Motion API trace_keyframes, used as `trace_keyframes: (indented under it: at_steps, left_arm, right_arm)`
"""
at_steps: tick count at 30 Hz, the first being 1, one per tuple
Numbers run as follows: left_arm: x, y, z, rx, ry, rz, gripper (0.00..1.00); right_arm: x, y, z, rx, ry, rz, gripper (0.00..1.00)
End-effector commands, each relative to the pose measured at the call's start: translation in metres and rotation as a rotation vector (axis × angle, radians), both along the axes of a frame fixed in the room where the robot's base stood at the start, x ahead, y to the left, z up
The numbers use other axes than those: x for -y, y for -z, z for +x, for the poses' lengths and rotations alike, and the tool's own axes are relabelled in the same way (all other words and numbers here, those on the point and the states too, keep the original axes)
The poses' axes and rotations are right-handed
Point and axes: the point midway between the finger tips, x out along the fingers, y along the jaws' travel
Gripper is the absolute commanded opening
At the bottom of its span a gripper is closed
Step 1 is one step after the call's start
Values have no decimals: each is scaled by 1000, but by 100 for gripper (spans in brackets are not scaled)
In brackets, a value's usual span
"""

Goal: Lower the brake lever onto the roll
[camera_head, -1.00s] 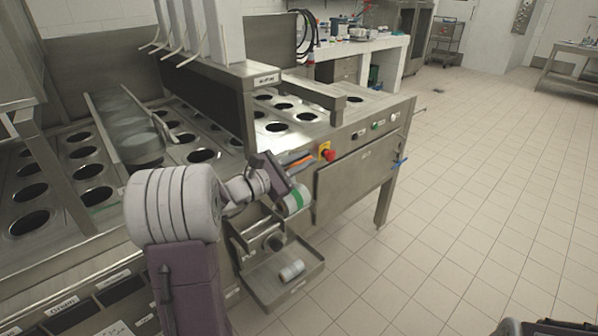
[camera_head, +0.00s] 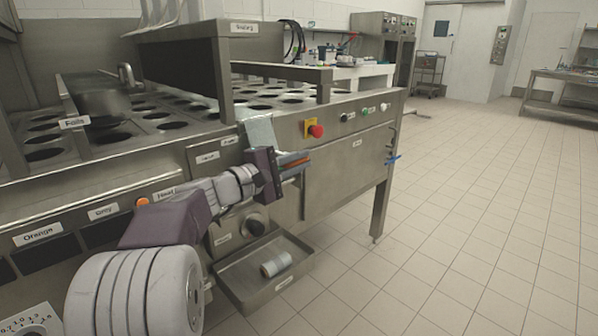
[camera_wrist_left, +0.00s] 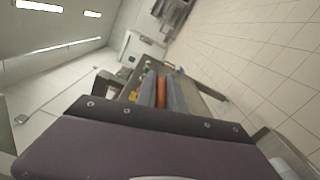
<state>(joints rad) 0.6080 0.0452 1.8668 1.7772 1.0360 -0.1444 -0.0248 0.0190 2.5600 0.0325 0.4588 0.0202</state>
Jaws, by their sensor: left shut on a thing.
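My left gripper (camera_head: 300,162) is in front of the machine's front panel. Its grey fingers are shut on a narrow orange bar, seemingly the brake lever (camera_head: 294,167). The orange bar also shows between the fingers in the left wrist view (camera_wrist_left: 161,94). A pale grey sheet or roll surface (camera_head: 260,132) shows just above and behind the gripper body. I cannot tell whether it is the roll or whether the lever touches it. My right gripper is not in view.
A tray (camera_head: 232,290) sticks out below, with a small white roll (camera_head: 276,264) lying in it. A dark round knob (camera_head: 254,224) is above the tray. A red button (camera_head: 316,131) sits on the panel above the gripper. Floor to the right is clear.

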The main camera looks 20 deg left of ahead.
Motion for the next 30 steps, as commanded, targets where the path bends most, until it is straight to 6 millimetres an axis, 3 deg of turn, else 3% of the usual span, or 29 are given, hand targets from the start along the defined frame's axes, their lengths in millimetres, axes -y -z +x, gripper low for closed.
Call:
trace_keyframes:
  at_steps: [1, 6, 20, 21, 22, 30]
  left_arm:
    - [0, 7, 0, 4, 0, 11, 0]
    - [0, 9, 0, 13, 1, 38, 0]
    - [0, 12, 0, 9, 1, 45, 0]
    - [0, 12, 0, 9, 1, 44, 24]
    - [0, 12, 0, 9, 1, 44, 32]
    - [0, 9, 0, 14, 0, 45, 32]
  right_arm:
    - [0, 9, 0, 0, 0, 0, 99]
    - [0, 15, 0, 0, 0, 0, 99]
    - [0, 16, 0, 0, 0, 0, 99]
    - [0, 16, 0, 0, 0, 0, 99]
    - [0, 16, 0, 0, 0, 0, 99]
    - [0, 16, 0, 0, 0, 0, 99]
